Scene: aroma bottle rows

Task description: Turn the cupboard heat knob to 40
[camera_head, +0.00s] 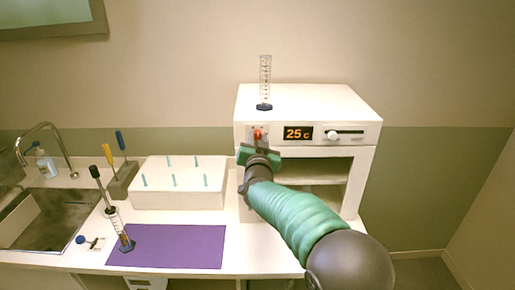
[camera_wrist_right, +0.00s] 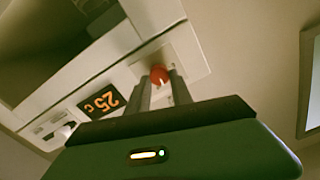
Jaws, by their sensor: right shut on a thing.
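The white cupboard (camera_head: 310,101) stands on the right end of the counter, with a dark open shelf space below its panel. Its display (camera_head: 298,133) reads 25 C in orange; it also shows in the right wrist view (camera_wrist_right: 101,101). The red-orange heat knob (camera_head: 258,133) sits left of the display. My right gripper (camera_head: 258,140) is at the panel, its fingers shut on the knob, seen between the fingertips in the right wrist view (camera_wrist_right: 159,75). My left gripper is not in view.
A slider (camera_head: 345,133) is right of the display. A graduated cylinder (camera_head: 265,80) stands on the cupboard. A white rack (camera_head: 180,195) with several teal pegs, a purple mat (camera_head: 180,250), a cylinder with a dropper (camera_head: 122,235) and a sink (camera_head: 50,220) lie left.

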